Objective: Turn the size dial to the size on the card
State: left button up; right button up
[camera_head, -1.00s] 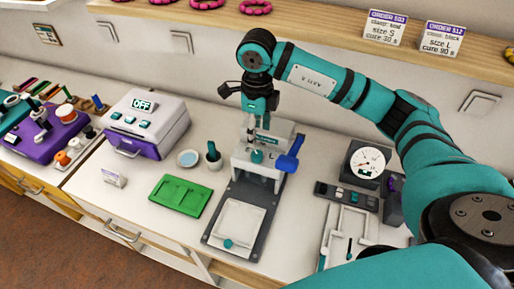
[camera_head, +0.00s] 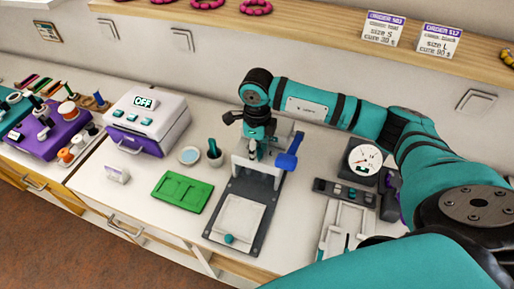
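A grey-and-white press (camera_head: 250,165) stands mid-counter with a blue lever (camera_head: 286,161) on its right side. My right gripper (camera_head: 252,146) points down at the press's upper front and covers the area where the dial's teal knob is. I cannot tell whether the fingers touch the knob or how far they are apart. The dial's setting is hidden. My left gripper is not in view.
A white-and-purple box reading OFF (camera_head: 146,124) is farther left. A round gauge (camera_head: 365,160) stands to the right.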

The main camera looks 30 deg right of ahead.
grip_shut()
jog(key=shift+m, duration=0.3)
jog(key=m+b, duration=0.2)
jog(key=m, duration=0.1)
jog(key=shift+f, duration=0.1)
jog(key=m+b, duration=0.2)
jog(key=m, duration=0.3)
dwell(0.4)
